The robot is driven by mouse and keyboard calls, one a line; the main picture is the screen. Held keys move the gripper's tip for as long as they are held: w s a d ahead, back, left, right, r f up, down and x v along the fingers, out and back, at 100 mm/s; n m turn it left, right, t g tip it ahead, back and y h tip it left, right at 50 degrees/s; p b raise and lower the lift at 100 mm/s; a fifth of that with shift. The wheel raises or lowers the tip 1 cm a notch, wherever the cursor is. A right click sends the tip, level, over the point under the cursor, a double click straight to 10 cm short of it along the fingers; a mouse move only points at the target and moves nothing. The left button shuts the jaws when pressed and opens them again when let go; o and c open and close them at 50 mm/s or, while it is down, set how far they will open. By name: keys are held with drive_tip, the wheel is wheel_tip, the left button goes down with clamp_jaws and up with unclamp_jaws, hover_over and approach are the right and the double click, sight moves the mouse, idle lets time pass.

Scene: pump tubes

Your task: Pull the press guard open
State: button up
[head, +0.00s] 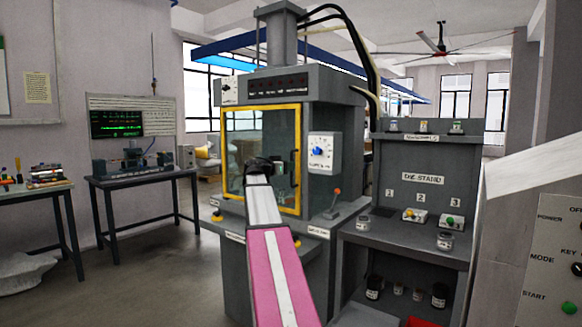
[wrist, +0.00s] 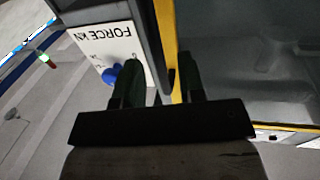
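The press guard (head: 298,140) is a clear panel in a yellow frame on the front of the grey press (head: 333,105). It looks shut, flush with the press front. In the wrist view its yellow edge (wrist: 164,25) runs down between my fingers. A small dark part, perhaps the handle, shows on this edge; my gripper partly hides it. My gripper (head: 277,163) is in front of the guard's right half in the head view. In the wrist view my gripper (wrist: 160,78) has its two dark fingers apart, and I see no clear contact with the frame.
A white force dial panel (head: 322,153) with a blue knob is right of the guard; it also shows in the wrist view (wrist: 115,50). A red-tipped lever (head: 333,200) stands below it. A die stand (head: 425,180) is at the right.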

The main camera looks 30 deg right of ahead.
drive_tip(key=shift+w+d, duration=0.25)
drive_tip(key=shift+d, duration=0.95)
clamp_jaws()
